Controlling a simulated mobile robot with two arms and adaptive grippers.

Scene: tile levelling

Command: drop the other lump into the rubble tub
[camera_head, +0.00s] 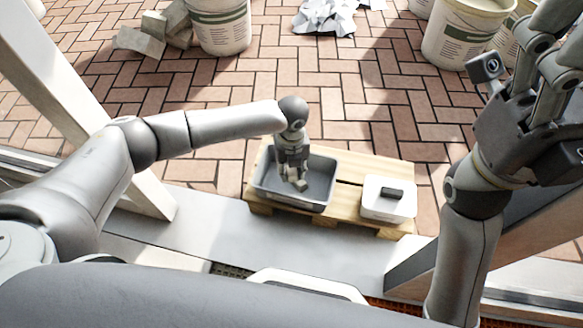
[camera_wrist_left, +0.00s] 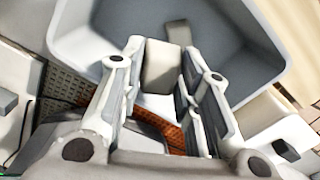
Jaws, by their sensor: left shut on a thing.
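My left gripper (camera_head: 294,178) points down over the grey rubble tub (camera_head: 322,192) and is shut on a pale grey-beige lump (camera_head: 301,185). In the left wrist view the lump (camera_wrist_left: 162,68) sits between the two fingers, with the tub (camera_wrist_left: 95,30) behind it. A second, darker grey-brown lump (camera_wrist_left: 179,33) lies on the tub floor beyond the held one. How high the held lump is above the floor is hard to tell. My right gripper (camera_head: 548,75) is raised at the upper right, away from the tub, its fingertips cut off by the frame.
The tub stands on a wooden pallet (camera_head: 348,170) beside a white box (camera_head: 390,208) with a black handle. White buckets (camera_head: 220,25) (camera_head: 462,35), grey blocks (camera_head: 150,35) and a crumpled white heap (camera_head: 325,15) are farther back. The brick paving between is clear.

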